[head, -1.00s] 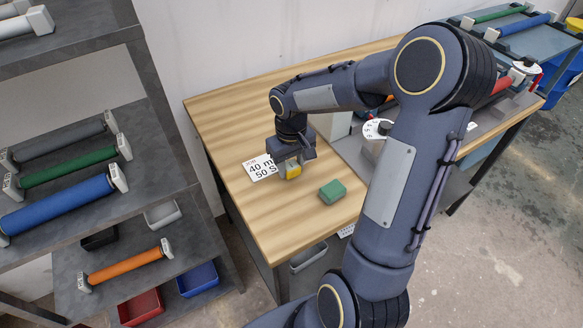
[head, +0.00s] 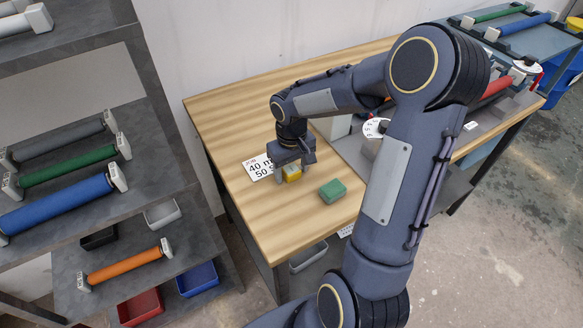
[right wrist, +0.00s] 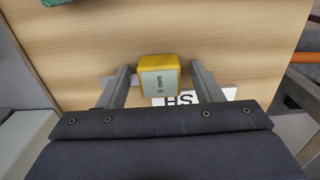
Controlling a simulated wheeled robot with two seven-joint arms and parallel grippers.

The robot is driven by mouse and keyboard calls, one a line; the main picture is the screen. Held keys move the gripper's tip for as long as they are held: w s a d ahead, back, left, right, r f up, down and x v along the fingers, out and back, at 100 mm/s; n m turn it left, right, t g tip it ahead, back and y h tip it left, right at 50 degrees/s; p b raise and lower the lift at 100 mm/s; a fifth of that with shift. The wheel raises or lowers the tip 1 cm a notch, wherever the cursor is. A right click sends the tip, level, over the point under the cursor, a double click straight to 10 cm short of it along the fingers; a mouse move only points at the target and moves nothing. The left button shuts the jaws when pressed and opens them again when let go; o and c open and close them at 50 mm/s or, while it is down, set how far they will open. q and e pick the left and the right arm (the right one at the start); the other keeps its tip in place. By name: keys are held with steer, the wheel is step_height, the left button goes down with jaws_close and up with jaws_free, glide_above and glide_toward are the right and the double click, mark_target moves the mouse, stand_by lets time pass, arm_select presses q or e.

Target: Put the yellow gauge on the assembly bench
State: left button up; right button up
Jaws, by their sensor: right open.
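The yellow gauge (head: 292,174) is a small block on the wooden assembly bench (head: 235,115), beside the white printed card (head: 258,168). In the right wrist view the gauge (right wrist: 159,80) has a pale label face and sits between the fingers, with a gap on each side. My right gripper (head: 293,176) is open around the gauge from above, with the fingers apart from it. In the right wrist view the gripper (right wrist: 158,85) is seen from behind its dark palm. My left gripper is not in view.
A green block (head: 332,191) lies on the bench right of the gauge. A white dial (head: 376,128) stands behind my arm. A grey shelf (head: 150,130) with coloured rollers is on the left. The bench's back left area is clear.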

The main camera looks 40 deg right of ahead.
mark_target(291, 169)
step_height(291, 169, up, 12)
steer(key=s+a+t+y, duration=0.2)
steer(key=s+a, duration=0.4)
steer(key=s, duration=0.2)
steer(key=s+a+t+y, duration=0.1)
steer(key=s+a+t, duration=0.2)
steer(key=s+a, duration=0.3)
steer(key=s, duration=0.3)
steer(key=shift+s+r+t+y+p, duration=0.15)
steer(key=shift+r+t+y+p, duration=0.15)
steer(key=shift+r+y+p, duration=0.1)
